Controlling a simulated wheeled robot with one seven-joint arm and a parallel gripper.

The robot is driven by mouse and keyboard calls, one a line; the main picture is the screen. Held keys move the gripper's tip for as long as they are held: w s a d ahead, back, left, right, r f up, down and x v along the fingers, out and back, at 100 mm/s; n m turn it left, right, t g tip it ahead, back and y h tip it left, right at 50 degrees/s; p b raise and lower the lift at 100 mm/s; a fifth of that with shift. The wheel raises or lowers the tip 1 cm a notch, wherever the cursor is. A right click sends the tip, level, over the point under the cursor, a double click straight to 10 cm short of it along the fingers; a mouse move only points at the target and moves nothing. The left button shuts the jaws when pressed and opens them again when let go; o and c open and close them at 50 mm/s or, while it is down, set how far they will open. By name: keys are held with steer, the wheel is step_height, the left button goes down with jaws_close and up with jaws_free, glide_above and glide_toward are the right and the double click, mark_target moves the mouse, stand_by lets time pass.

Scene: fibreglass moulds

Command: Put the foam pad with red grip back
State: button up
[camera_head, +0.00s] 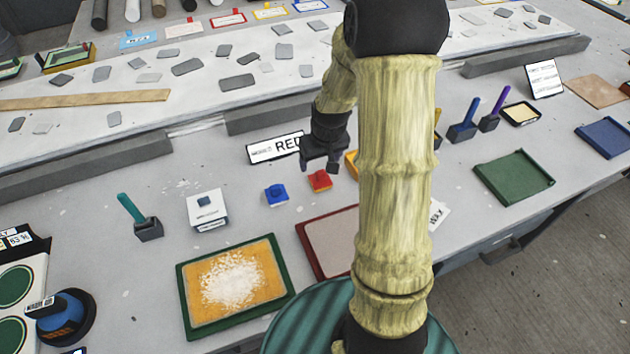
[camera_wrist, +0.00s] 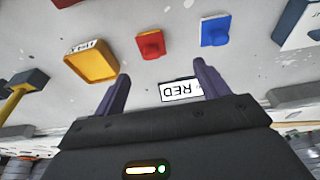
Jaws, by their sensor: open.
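A small red piece with a raised grip (camera_head: 319,181) sits on the grey bench, just in front of a white "RED" sign (camera_head: 272,148). I take it for the foam pad with red grip, but its foam cannot be made out. It also shows in the wrist view (camera_wrist: 150,46), beyond my fingertips. A similar blue piece (camera_head: 276,195) sits to its left in the head view. My gripper (camera_head: 320,168) is open and empty, pointing down above the bench close behind the red piece. The fingers are spread in the wrist view (camera_wrist: 160,74).
A red-rimmed tray (camera_head: 310,246), partly hidden by my arm, and a green tray of white powder (camera_head: 182,300) lie in front. A yellow tray (camera_wrist: 92,62) stands beside the red piece. A white box (camera_head: 205,212) is left of the blue piece. A grey ledge (camera_head: 270,115) runs behind.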

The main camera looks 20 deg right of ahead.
steer(key=s+a+r, duration=0.3)
steer(key=s+a, duration=0.1)
steer(key=s, duration=0.3)
steer(key=s+a+r, duration=0.4)
steer(key=s+a, duration=0.1)
steer(key=s, duration=0.3)
